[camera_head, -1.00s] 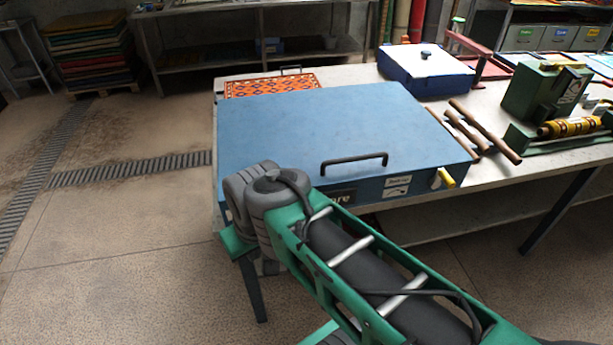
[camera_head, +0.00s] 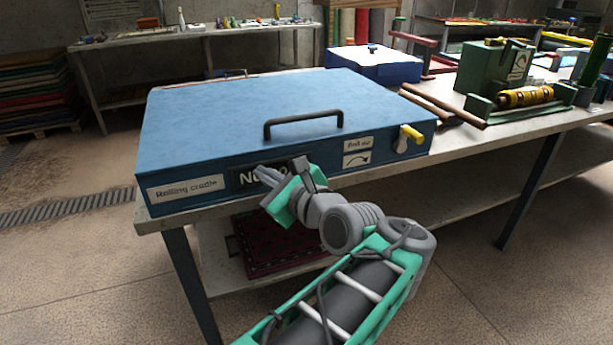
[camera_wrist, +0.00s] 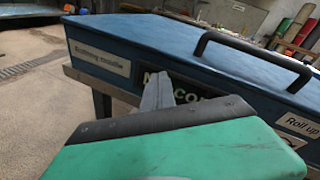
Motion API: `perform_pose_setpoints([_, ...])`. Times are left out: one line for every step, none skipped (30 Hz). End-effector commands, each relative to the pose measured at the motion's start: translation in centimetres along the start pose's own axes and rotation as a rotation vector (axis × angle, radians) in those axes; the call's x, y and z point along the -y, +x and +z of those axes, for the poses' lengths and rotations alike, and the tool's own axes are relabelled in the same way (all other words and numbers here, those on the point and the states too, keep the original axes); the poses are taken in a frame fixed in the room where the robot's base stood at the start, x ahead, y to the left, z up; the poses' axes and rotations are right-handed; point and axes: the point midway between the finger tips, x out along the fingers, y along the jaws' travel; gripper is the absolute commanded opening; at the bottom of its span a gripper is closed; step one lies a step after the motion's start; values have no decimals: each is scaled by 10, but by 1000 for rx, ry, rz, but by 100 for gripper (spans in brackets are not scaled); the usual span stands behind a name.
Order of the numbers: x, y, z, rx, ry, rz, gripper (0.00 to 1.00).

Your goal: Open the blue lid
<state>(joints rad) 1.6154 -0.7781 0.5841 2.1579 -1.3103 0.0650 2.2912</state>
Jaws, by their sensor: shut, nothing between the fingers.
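The blue lid (camera_head: 250,100) lies closed as the flat top of a wide blue box on the table. A black bar handle (camera_head: 303,122) stands on the lid near its front edge, and it also shows in the wrist view (camera_wrist: 250,55). A yellow latch knob (camera_head: 411,134) sits at the right end of the box front. My gripper (camera_head: 262,174) is shut and empty in front of the box's front face, below and left of the handle. In the wrist view, its grey fingers (camera_wrist: 158,92) overlap the dark name label. I cannot tell whether they touch it.
A white label (camera_head: 187,189) and a curved-arrow sign (camera_head: 357,160) are on the box front. Wooden rods (camera_head: 445,107) and a green machine (camera_head: 495,75) stand to the right. A blue-white box (camera_head: 374,64) is behind. A dark red patterned rug (camera_head: 270,245) lies on the lower shelf.

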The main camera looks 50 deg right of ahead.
Motion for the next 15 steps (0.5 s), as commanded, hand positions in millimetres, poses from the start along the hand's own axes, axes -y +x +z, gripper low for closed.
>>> perform_pose_setpoints([22, -13, -30, 55, 134, -119, 0])
perform_pose_setpoints([38, -22, -33, 98, 210, -178, 0])
perform_pose_setpoints([55, -35, -35, 153, 293, -242, 0])
perform_pose_setpoints([66, -44, -36, 190, 343, -279, 0])
perform_pose_setpoints([74, -52, -36, 221, 382, -308, 0])
perform_pose_setpoints([82, -59, -35, 253, 420, -334, 0])
perform_pose_setpoints([87, -63, -34, 269, 440, -347, 0])
perform_pose_setpoints([91, -66, -32, 280, 452, -355, 0])
perform_pose_setpoints([94, -67, -29, 288, 462, -358, 0])
perform_pose_setpoints([96, -66, -27, 290, 465, -358, 0])
perform_pose_setpoints([97, -66, -25, 291, 466, -357, 0])
perform_pose_setpoints([99, -64, -23, 292, 468, -356, 0])
perform_pose_setpoints([100, -62, -21, 292, 469, -354, 0])
perform_pose_setpoints([102, -61, -20, 292, 469, -354, 0])
perform_pose_setpoints([104, -58, -19, 292, 471, -353, 0])
